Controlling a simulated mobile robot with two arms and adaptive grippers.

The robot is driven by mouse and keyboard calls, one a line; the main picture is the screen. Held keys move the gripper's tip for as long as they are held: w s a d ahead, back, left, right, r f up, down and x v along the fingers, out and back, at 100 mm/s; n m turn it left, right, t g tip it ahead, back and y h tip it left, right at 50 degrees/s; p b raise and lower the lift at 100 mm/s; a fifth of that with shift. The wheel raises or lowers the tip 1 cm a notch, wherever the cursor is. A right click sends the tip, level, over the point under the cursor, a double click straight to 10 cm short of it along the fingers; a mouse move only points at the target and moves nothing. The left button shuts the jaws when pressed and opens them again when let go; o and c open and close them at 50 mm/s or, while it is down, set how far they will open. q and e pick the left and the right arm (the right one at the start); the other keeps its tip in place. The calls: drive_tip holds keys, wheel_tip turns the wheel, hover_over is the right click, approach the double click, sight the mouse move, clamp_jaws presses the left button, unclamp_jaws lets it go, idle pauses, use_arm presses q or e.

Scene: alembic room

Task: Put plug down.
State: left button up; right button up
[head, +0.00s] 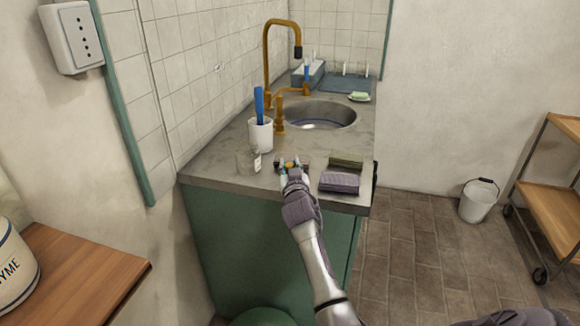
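My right gripper (294,171) reaches over the front part of the grey stone counter (225,178), beside a small brown and orange item (291,161). The fingers are small and partly overlap this item, so I cannot tell whether they are open or shut on something. I cannot make out the plug for certain. It may be hidden at the fingers. My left gripper is not in view.
Folded purple cloth (339,183) and green cloth (346,162) lie to the right. The sink (320,114) and brass tap (267,60) are behind. The front-left counter is bare.

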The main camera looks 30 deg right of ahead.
drive_tip(key=o, duration=0.4)
drive_tip(key=shift+o, duration=0.2)
drive_tip(key=shift+r, duration=0.2)
drive_tip(key=v, duration=1.2)
drive_tip(key=shift+f, duration=0.2)
